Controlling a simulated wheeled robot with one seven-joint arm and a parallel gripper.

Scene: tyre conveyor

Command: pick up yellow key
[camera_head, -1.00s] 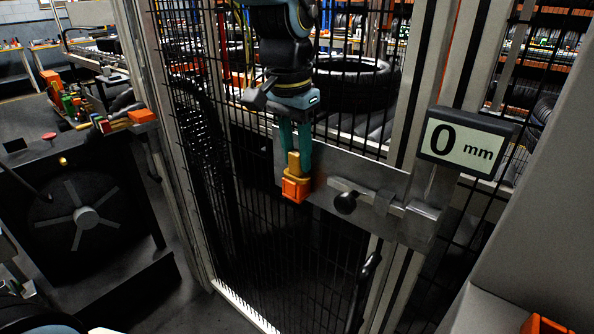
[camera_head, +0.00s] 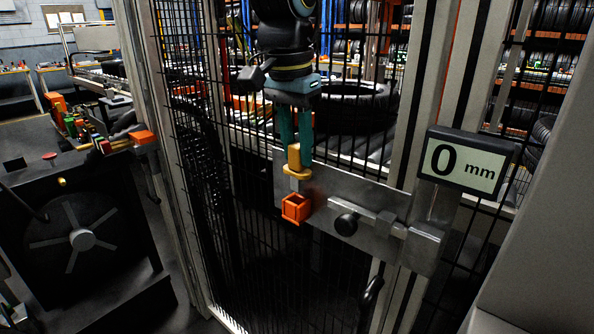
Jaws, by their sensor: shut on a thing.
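The yellow key (camera_head: 294,158) is between the teal fingers of my gripper (camera_head: 295,145), in the middle of the head view. My gripper points down and is shut on the key's upper part. The key's wider yellow collar and a pale metal lower end show below the fingers. The key is just above an orange square socket (camera_head: 296,208), which is open at the top and fixed to a metal plate. A small gap shows between the key and the socket.
The metal latch plate (camera_head: 385,197) with a black knob (camera_head: 346,224) is on a black mesh gate. A display (camera_head: 465,161) reading "0 mm" stands to the right. Orange, green and other coloured items (camera_head: 85,130) are at the left, above a black machine (camera_head: 80,240).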

